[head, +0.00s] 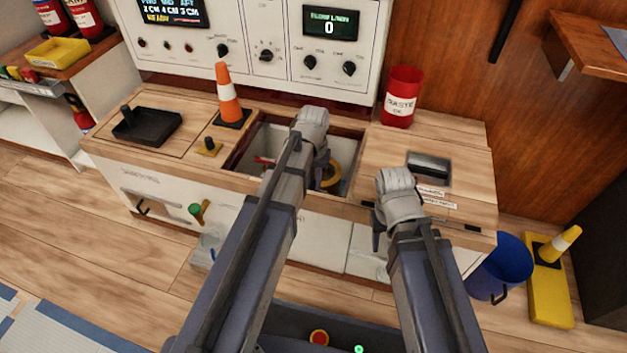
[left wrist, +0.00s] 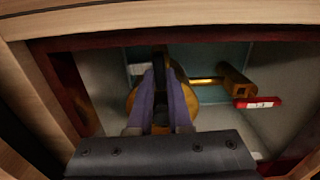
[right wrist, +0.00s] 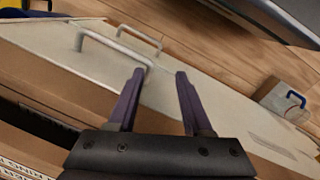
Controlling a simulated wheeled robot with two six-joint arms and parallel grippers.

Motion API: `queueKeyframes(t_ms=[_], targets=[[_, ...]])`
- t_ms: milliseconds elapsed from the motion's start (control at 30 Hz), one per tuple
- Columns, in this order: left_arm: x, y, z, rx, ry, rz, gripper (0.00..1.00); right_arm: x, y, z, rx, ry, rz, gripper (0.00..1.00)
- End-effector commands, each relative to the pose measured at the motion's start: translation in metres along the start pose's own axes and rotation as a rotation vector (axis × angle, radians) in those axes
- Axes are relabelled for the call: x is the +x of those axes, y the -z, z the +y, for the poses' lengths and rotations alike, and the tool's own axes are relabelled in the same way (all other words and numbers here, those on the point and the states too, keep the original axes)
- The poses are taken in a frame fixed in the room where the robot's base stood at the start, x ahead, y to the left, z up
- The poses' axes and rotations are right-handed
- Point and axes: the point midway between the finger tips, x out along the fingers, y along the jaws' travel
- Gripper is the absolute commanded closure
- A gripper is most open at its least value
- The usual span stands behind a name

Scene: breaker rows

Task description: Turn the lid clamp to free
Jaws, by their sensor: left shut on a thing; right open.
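A round yellow part (head: 333,174) sits inside the square opening in the bench top. In the left wrist view this yellow part (left wrist: 182,77) is partly hidden behind my fingers. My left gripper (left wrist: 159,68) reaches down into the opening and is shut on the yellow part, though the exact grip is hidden. A small brass plate with a dark knob (head: 208,147) lies on the bench left of the opening. I cannot tell which part is the lid clamp. My right gripper (right wrist: 158,75) is open and empty, in front of the bench's right part.
A brass rod and block (left wrist: 236,82) with a red tag (left wrist: 257,103) are right of my left fingers. An orange cone (head: 228,98) and black tray (head: 147,127) stand left of the opening. A red waste bin (head: 401,98) stands behind right; a blue bucket (head: 500,268) is on the floor.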

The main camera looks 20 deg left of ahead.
Motion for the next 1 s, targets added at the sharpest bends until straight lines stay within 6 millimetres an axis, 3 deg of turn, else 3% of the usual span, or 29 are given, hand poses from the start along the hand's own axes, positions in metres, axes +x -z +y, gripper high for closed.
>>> queueKeyframes(t_ms=[667, 700, 933, 1000], targets=[[0.0001, -0.0002, 0.0003, 0.056, 0.0, 0.0, 1.0, 0.0001, 0.0, 0.0, 0.0, 0.0, 0.0, 0.5], [0.0001, -0.0002, 0.0003, 0.056, 0.0, 0.0, 0.8, 0.0001, 0.0, 0.0, 0.0, 0.0, 0.0, 0.5], [0.0, -0.0001, 0.0004, 0.055, 0.0, 0.0, 0.54, 0.0, 0.0, 0.0, 0.0, 0.0, 0.0, 0.5], [0.0, -0.0001, 0.0003, 0.054, 0.0, 0.0, 0.53, 0.0, 0.0, 0.0, 0.0, 0.0, 0.0, 0.5]])
